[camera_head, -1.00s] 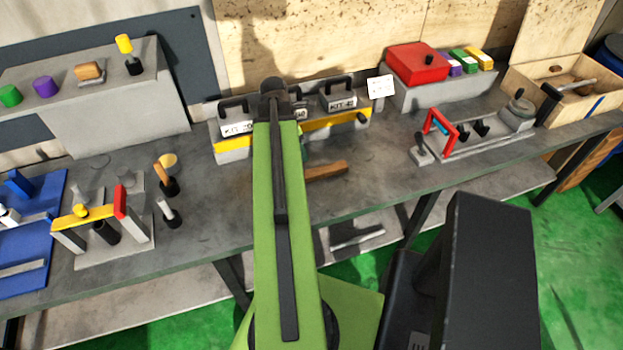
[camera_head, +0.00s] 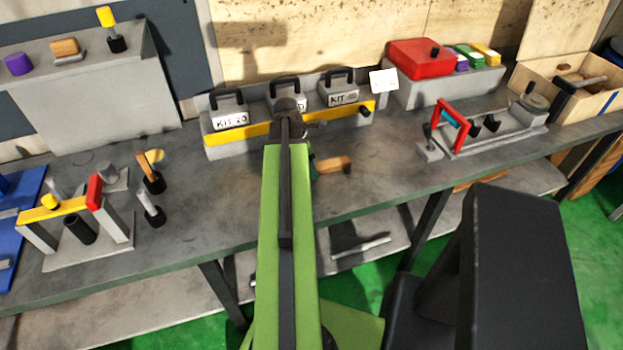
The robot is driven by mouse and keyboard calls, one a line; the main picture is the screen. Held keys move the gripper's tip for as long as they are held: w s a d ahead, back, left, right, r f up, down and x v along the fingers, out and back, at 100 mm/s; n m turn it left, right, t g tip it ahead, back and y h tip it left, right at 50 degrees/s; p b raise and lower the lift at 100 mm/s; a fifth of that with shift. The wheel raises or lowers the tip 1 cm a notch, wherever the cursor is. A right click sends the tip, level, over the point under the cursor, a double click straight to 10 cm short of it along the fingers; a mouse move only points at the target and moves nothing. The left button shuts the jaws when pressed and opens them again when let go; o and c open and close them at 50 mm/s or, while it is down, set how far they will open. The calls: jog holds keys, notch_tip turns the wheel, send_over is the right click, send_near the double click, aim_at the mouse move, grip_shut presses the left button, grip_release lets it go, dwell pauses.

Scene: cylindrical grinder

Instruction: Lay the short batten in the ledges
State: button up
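I cannot tell for certain which piece is the short batten. A short brown wooden piece (camera_head: 334,165) lies or is held just right of my arm, over the middle of the bench; its left end is hidden. A long yellow bar (camera_head: 232,134) runs along the front of the grey kit rack (camera_head: 228,150); my arm covers its middle. Another yellow bar (camera_head: 68,209) lies across grey uprights at the left, with a red block at its right end. The ledges cannot be made out clearly. My green arm reaches to the rack, and its gripper fingers are hidden behind it.
The kit rack holds labelled boxes with black handles. A red-framed fixture (camera_head: 451,125) and a red box (camera_head: 420,58) stand to the right, beside a wooden crate (camera_head: 560,105). Upright tools (camera_head: 151,208) stand left of my arm. Bare bench (camera_head: 215,205) shows around them.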

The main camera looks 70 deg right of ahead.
jog(key=shift+d+f, duration=0.1)
jog(key=shift+f, duration=0.25)
grip_shut()
jog(key=shift+r, duration=0.1)
